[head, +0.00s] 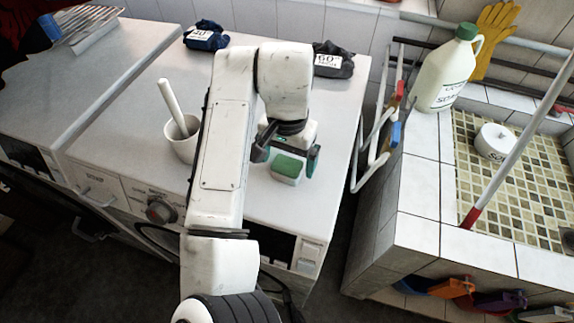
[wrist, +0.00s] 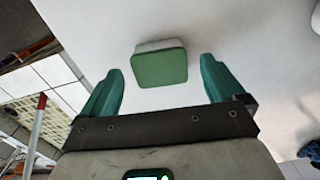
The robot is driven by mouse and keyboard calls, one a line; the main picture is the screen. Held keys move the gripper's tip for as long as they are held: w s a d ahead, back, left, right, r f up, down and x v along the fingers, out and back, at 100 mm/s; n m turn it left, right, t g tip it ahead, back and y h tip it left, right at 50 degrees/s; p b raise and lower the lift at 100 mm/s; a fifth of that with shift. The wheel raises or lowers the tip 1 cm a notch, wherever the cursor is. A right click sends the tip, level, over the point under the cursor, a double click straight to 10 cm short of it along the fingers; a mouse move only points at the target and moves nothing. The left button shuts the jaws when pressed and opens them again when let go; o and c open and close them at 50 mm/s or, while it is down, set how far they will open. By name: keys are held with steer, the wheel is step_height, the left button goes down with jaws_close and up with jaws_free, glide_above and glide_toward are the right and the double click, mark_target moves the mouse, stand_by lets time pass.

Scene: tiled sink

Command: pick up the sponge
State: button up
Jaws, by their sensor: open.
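The sponge (head: 287,168) has a green top and a white lower part and lies on the white top of a washing machine. In the wrist view the sponge (wrist: 160,65) sits just beyond the fingertips, roughly centred between them. My gripper (head: 288,155) is open and empty, with its teal fingers on either side of the sponge's line; the gap between the fingers also shows in the wrist view (wrist: 162,75). I see no contact between the fingers and the sponge. My arm hides part of the machine top.
A white mug (head: 182,146) with a stick-like handle stands left of my arm. Dark folded cloths (head: 206,36) (head: 333,60) with labels lie at the back. The tiled sink (head: 420,185), a soap jug (head: 446,72) and a rack (head: 378,135) are at right. The machine top around the sponge is clear.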

steer(key=shift+f, duration=1.35)
steer(key=shift+c, duration=0.3)
steer(key=c, duration=1)
steer(key=shift+o, duration=0.2)
steer(key=shift+r, duration=0.1)
steer(key=shift+r, duration=0.5)
steer(key=s+d+r, duration=0.9)
steer(key=d+r, duration=0.1)
steer(key=r, duration=0.1)
steer(key=shift+s+d+r, duration=0.2)
steer(key=shift+r, duration=0.2)
